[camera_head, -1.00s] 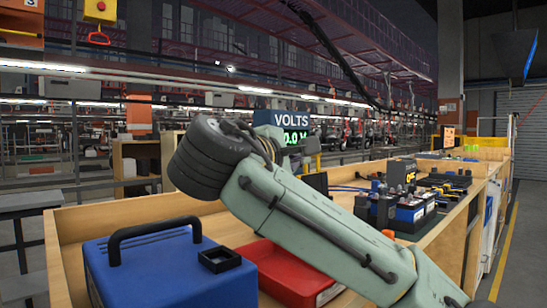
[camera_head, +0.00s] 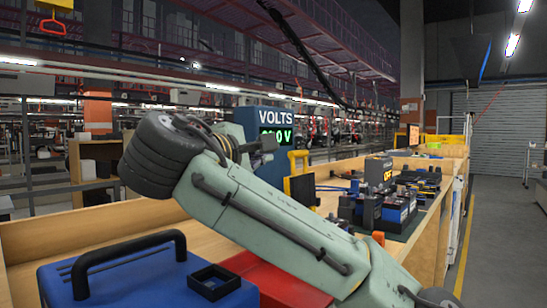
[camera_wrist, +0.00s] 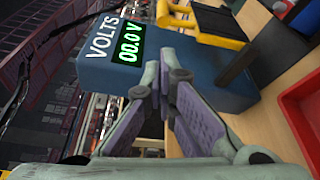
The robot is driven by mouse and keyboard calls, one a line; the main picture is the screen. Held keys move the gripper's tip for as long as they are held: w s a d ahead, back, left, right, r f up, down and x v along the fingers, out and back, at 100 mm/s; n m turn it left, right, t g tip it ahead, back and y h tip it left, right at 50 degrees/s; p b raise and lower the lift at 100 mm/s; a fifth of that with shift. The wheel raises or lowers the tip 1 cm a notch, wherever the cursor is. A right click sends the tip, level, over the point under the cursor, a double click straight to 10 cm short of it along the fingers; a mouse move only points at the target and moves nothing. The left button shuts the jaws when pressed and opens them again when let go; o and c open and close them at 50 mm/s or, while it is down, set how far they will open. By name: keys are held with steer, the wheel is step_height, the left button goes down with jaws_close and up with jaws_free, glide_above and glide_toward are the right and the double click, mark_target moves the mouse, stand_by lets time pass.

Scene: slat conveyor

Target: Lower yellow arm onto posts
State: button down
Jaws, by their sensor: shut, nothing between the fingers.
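The yellow arm (camera_wrist: 175,18) shows at the top of the wrist view, a yellow frame with a black block (camera_wrist: 217,27) beside it. It stands against the blue VOLTS box (camera_wrist: 205,82), whose green display reads 00.0 V. In the head view the yellow arm (camera_head: 301,163) is upright at the right of the VOLTS box (camera_head: 277,118). My gripper (camera_wrist: 162,72) is shut and empty, its fingertips in front of the box and below the yellow arm in the wrist picture. My gripper (camera_head: 262,142) partly covers the box in the head view. I cannot make out the posts.
A blue case (camera_head: 130,275) with a black handle and a red tray (camera_head: 255,268) lie on the near bench. The red tray (camera_wrist: 303,115) also shows at the wrist view's right. Several batteries (camera_head: 400,208) stand farther right. Bare wood lies beside the box.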

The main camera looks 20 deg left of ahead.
steer(key=p, duration=0.2)
glide_above(300, 180)
steer(key=s+a, duration=0.2)
steer(key=a, duration=0.3)
steer(key=shift+w+f, duration=0.15)
steer(key=shift+f, duration=0.35)
steer(key=shift+w, duration=0.1)
